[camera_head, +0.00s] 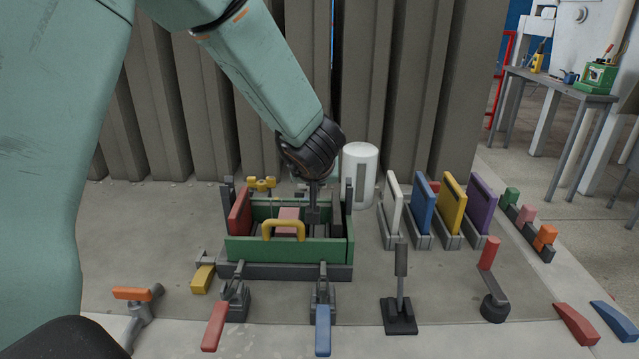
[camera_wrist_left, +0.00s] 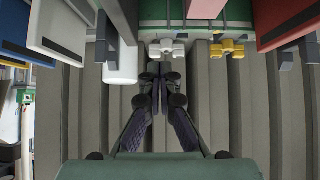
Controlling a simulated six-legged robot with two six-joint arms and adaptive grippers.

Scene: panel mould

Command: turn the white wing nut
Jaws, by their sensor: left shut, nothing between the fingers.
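The white wing nut (camera_wrist_left: 167,47) shows in the wrist view at the green wall of the mould, beside a yellow wing nut (camera_wrist_left: 227,48). In the head view my left arm and gripper hide it, while the yellow one (camera_head: 262,184) shows at the mould's back. My left gripper (camera_wrist_left: 158,72) is shut and empty, its fingertips close to the white wing nut; I cannot tell whether they touch it. In the head view the gripper (camera_head: 313,205) points down into the right part of the green mould (camera_head: 290,250).
A white cylinder (camera_head: 359,175) stands just right of the gripper. White, blue, yellow and purple panels (camera_head: 452,207) stand upright further right. A red panel (camera_head: 240,212) is at the mould's left. Toggle clamps with red (camera_head: 215,326) and blue (camera_head: 323,330) handles stand in front.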

